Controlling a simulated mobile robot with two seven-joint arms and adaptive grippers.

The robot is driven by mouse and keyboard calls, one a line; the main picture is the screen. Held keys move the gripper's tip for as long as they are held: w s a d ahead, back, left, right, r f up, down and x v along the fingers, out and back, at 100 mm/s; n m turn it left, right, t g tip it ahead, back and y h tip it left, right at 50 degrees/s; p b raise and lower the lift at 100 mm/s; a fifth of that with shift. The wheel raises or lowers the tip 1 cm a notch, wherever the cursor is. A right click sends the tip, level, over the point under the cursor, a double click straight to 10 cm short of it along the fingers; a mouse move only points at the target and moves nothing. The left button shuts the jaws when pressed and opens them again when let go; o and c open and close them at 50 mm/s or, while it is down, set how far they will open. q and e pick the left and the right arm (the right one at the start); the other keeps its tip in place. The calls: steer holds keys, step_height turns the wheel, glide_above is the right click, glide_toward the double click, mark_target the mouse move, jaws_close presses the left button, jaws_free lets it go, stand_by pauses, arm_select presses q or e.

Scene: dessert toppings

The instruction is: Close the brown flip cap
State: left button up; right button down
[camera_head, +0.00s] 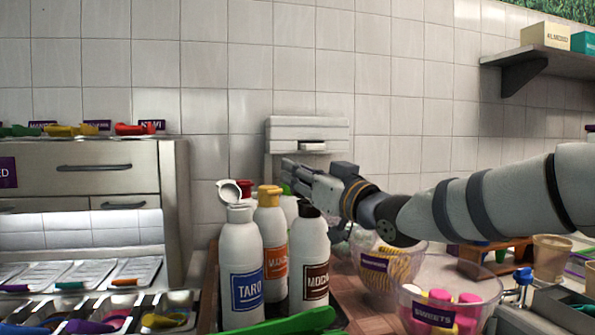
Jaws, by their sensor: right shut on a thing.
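The white mocha bottle (310,255) stands upright at the middle, its label partly legible. Its brown flip cap (308,212) is at the top, directly under my right gripper (290,173). My right arm comes in from the right, and the gripper points left with its jaws shut on the cap's upper part. The contact is dark and partly hidden, so I cannot tell how far the lid is folded over. My left gripper is out of view.
A taro bottle (241,260) with a raised white lid stands left, next to an orange-capped bottle (270,235). A green handle (290,326) lies in front. A sweets bowl (468,299) and a second glass bowl (380,284) stand right. Topping trays fill the lower left.

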steer(key=shift+s+d+f+t+y, duration=0.1)
steer(key=shift+d+f+t+y, duration=0.2)
steer(key=shift+f+t+y, duration=0.25)
steer(key=shift+s+r+t, duration=0.15)
steer(key=shift+r+t, duration=0.1)
steer(key=c, duration=1.2)
jaws_free()
steer(key=shift+d, duration=0.1)
steer(key=shift+o, duration=0.5)
steer(key=shift+r, duration=0.1)
steer(key=v, duration=1.2)
